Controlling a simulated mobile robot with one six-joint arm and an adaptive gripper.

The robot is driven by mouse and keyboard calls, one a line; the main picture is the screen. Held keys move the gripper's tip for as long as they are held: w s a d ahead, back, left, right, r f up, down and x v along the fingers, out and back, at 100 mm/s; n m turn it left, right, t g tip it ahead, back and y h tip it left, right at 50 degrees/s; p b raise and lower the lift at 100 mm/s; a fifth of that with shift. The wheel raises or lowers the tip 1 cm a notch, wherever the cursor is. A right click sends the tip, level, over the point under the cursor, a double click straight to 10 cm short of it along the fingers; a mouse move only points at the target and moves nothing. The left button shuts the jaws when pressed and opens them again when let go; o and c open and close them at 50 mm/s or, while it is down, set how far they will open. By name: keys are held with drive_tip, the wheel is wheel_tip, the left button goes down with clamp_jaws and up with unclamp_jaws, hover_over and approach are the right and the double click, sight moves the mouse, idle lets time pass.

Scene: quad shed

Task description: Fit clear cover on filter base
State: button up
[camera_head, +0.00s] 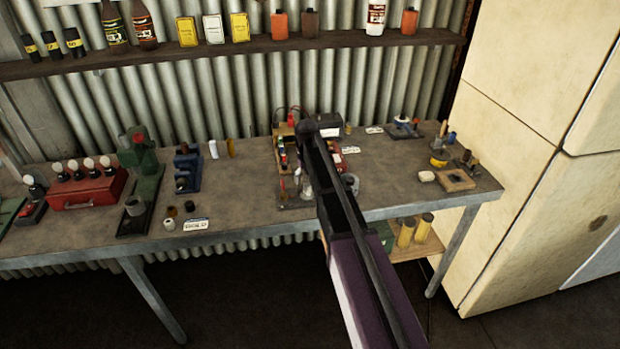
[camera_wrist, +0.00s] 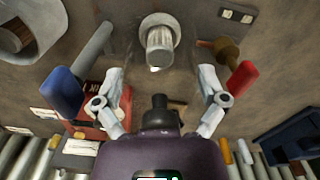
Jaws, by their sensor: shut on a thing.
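My gripper (camera_wrist: 159,73) points at the bench in the wrist view, its two pale fingers well apart and shut on the clear cover (camera_wrist: 126,52). The cover is nearly invisible; only faint edges show between the fingertips. A pale ribbed cylinder with a round grey top (camera_wrist: 160,40), seemingly part of the filter base, shows between and beyond the fingertips. I cannot tell whether the cover touches the base. In the head view a small clear shape (camera_head: 306,187) shows left of my arm, which hides most of the gripper and base.
A grey rod with a blue end (camera_wrist: 66,92) and a brass piece with a red end (camera_wrist: 242,78) flank the fingers. A red box (camera_head: 88,192) and green press (camera_head: 142,185) stand left on the bench (camera_head: 240,190). A wooden tray (camera_head: 456,181) lies right.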

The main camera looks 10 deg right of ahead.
drive_tip(key=shift+f+b, duration=1.25)
drive_tip(key=shift+f, duration=0.05)
idle(0.6)
idle(0.4)
drive_tip(key=o, duration=0.8)
drive_tip(key=shift+r, duration=0.15)
drive_tip(key=shift+r+p, duration=3.35)
drive_tip(key=shift+p, duration=0.2)
drive_tip(key=shift+s, duration=0.1)
drive_tip(key=s+d+m, duration=0.1)
drive_tip(key=s+m, duration=0.1)
drive_tip(key=s, duration=2.7)
drive_tip(key=shift+m, duration=0.3)
